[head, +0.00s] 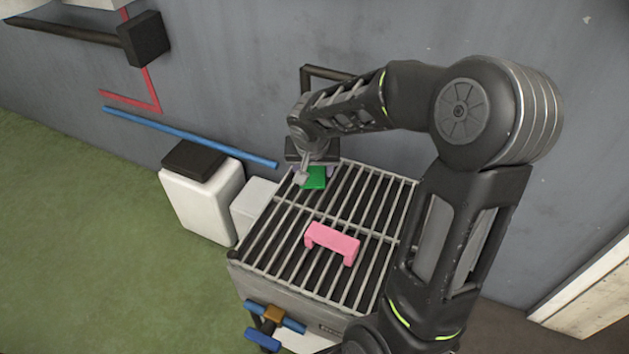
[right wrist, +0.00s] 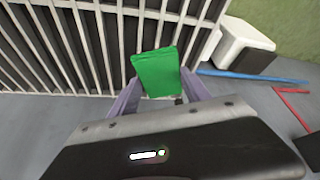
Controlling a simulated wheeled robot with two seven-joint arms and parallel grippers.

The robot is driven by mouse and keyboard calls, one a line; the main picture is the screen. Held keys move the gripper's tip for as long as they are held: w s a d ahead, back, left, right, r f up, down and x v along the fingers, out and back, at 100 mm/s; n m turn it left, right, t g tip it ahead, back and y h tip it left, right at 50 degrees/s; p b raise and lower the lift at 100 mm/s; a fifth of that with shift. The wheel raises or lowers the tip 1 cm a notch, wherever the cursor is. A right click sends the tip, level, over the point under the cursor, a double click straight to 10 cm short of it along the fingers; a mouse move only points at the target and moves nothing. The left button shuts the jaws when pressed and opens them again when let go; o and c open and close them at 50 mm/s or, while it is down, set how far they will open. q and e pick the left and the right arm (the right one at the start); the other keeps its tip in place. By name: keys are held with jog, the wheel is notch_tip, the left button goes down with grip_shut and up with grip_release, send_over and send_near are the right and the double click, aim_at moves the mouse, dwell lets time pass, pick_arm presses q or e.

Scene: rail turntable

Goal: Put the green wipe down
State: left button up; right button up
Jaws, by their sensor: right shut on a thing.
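The green wipe (head: 315,178) is a flat green piece at the far end of the grated stand. It also shows in the right wrist view (right wrist: 157,72), between the two fingers. My right gripper (head: 314,172) is shut on the wipe, over the back part of the grate. In the right wrist view the right gripper's fingers (right wrist: 158,95) sit on either side of the wipe's near end. Whether the wipe touches the bars is hard to tell. My left gripper is in neither view.
A pink bracket-shaped block (head: 332,243) lies on the grate (head: 290,228), nearer the front. White boxes (head: 203,200) stand on the floor left of the stand. A blue pipe (head: 190,136) and a red pipe (head: 150,88) run along the grey wall. Blue-handled valve (head: 274,318) at the front.

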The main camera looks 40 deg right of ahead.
aim_at(313, 176)
jog(key=shift+f, duration=1.8)
jog(key=shift+f+b, duration=0.15)
jog(key=shift+b, duration=0.3)
jog(key=o, duration=1.2)
jog(key=shift+r+p, duration=0.35)
jog(key=v, duration=1.1)
jog(key=shift+r+p, duration=0.3)
jog(key=shift+p, duration=0.05)
